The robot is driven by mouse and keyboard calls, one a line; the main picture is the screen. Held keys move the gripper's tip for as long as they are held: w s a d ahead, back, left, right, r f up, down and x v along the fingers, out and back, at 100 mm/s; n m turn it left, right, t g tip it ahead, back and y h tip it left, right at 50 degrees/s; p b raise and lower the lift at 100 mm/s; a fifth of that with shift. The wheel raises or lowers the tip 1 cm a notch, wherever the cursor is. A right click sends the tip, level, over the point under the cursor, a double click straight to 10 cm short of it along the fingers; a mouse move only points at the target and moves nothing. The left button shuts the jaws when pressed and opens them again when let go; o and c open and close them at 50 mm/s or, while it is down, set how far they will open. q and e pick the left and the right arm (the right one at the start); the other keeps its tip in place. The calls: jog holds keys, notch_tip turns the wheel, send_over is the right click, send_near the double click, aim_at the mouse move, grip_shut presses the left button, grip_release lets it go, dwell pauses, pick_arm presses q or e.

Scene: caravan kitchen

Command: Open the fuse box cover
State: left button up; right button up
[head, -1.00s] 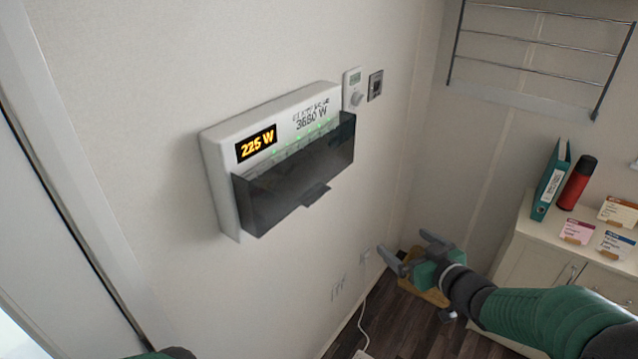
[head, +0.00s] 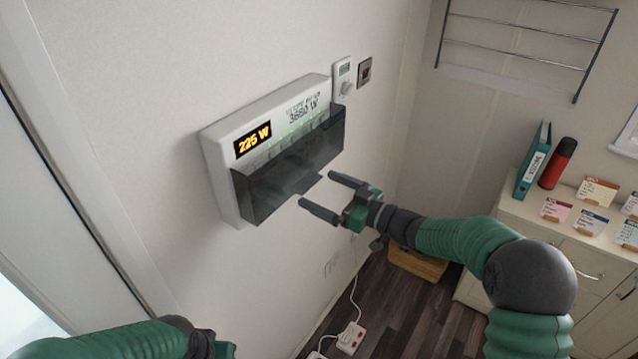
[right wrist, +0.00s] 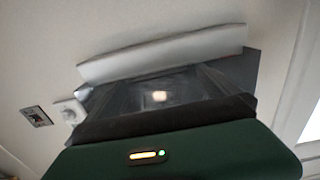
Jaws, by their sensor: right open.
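The white fuse box (head: 222,160) is mounted on the wall, with an orange "225 W" display. Its dark translucent cover (head: 270,190) hangs over the lower front, with a small tab (head: 310,183) at its lower edge. A row of green lights shows above and through it. My right gripper (head: 316,192) is open and empty, its fingers pointing at the tab; I cannot tell whether they touch it. In the right wrist view the dark cover (right wrist: 150,95) fills the middle and the fingers are not visible. My left arm (head: 110,340) shows at the bottom left; its fingers are out of view.
A thermostat (head: 343,78) and a socket (head: 365,72) are right of the box. A wire rack (head: 520,63) hangs at upper right. A power strip (head: 350,338) lies on the floor.

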jog(key=shift+x, duration=0.85)
